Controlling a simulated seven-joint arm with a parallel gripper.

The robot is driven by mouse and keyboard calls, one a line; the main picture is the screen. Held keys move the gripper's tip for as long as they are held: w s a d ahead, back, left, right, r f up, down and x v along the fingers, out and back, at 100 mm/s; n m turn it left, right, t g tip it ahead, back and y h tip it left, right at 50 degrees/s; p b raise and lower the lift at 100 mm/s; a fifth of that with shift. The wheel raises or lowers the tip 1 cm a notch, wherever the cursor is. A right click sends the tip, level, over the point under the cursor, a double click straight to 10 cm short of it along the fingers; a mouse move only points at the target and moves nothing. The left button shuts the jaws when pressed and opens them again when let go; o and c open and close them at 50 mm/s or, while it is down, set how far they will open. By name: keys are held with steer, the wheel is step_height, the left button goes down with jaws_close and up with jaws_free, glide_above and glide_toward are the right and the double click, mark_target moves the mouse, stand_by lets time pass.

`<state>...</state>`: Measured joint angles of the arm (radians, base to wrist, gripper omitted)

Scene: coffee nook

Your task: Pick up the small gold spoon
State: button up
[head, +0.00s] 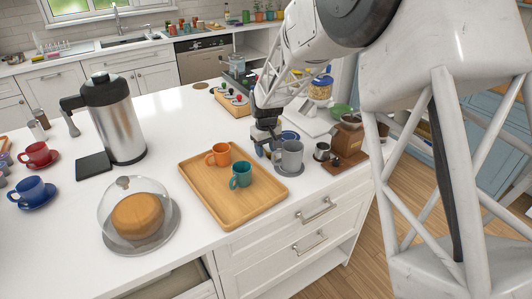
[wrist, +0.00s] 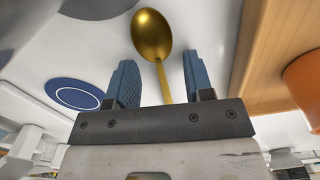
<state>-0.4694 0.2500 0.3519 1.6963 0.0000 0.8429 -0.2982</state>
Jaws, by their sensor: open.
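The gold spoon (wrist: 152,38) lies on the white counter in the wrist view. Its bowl points away from my gripper and its handle runs back between the two blue fingers. My gripper (wrist: 157,68) is open, with a finger on each side of the handle and a gap to both. The handle's far end is hidden by the gripper body. In the head view my gripper (head: 267,147) is low over the counter, between the wooden tray and the grey mug. I cannot make out the spoon there.
The wooden tray (head: 195,197), with an orange mug (head: 219,153) and a teal mug (head: 241,174), is just left of my gripper. A coffee grinder (head: 348,138) stands farther right.

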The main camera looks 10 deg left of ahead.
mark_target(266, 151)
steer(key=shift+c, duration=0.3)
jaws_close()
stand_by(0.3)
step_height(266, 151, up, 10)
stand_by(0.8)
stand_by(0.5)
